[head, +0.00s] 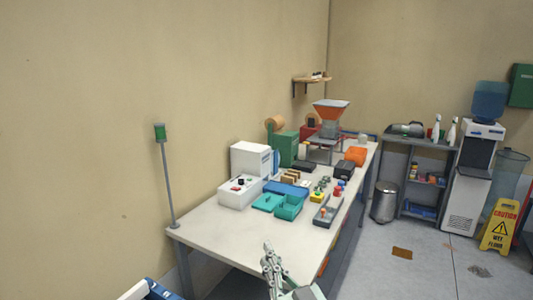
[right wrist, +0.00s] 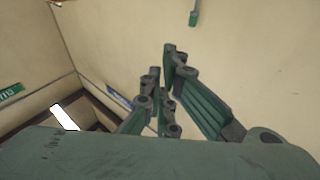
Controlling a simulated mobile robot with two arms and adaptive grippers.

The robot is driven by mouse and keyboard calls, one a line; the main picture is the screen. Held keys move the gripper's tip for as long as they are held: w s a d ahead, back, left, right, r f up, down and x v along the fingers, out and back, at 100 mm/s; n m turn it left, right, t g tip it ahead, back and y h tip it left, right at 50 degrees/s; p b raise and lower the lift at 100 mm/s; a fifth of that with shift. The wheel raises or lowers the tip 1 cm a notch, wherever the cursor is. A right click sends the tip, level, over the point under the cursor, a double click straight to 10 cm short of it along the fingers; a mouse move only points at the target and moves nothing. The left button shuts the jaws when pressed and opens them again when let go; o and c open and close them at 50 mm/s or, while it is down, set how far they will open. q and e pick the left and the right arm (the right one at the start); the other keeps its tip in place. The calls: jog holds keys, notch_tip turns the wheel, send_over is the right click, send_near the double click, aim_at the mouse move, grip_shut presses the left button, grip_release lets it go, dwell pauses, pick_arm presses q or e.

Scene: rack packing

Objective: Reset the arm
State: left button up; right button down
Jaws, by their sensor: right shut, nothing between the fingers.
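My right gripper (head: 269,247) shows at the bottom middle of the head view, in front of the near edge of the white table (head: 215,226). Its fingers point up and away. In the right wrist view the right gripper (right wrist: 161,62) has its dark green fingers close together, with nothing held, against a plain beige wall. My left gripper is not in view.
The table holds a white box (head: 239,192), a teal bin (head: 289,207), a grey tray (head: 328,211) and a hopper (head: 331,112). A green-topped pole (head: 165,175) stands at its left corner. Floor at right is mostly open, with a yellow wet-floor sign (head: 499,228) and a bin (head: 384,202).

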jog(key=s+d+f+m+g+h, duration=0.2)
jog(key=s+d+f+g+h, duration=0.25)
jog(key=d+f, duration=0.4)
jog(key=s+d+f+m+g+h, duration=0.2)
jog(key=s+d+f+g+h, duration=0.15)
jog(key=s+d+f, duration=0.5)
jog(key=s+d+f+n+g, duration=0.1)
jog(key=s+f+g, duration=0.2)
jog(key=s+f, duration=0.35)
jog(key=s+d+f+n+g, duration=0.1)
jog(key=s+f+g, duration=0.3)
jog(key=s, duration=0.6)
jog(key=s+f+g+b, duration=0.1)
jog(key=s+f+b, duration=0.1)
jog(key=f, duration=1.3)
jog(key=s+f+g+b, duration=0.1)
jog(key=s+f, duration=0.1)
jog(key=f, duration=1.4)
jog(key=s+d+f+b, duration=0.2)
jog(key=s+d+f, duration=0.1)
jog(key=s+f, duration=1.3)
jog(key=shift+d+f+g, duration=0.2)
jog(key=shift+f+g, duration=0.2)
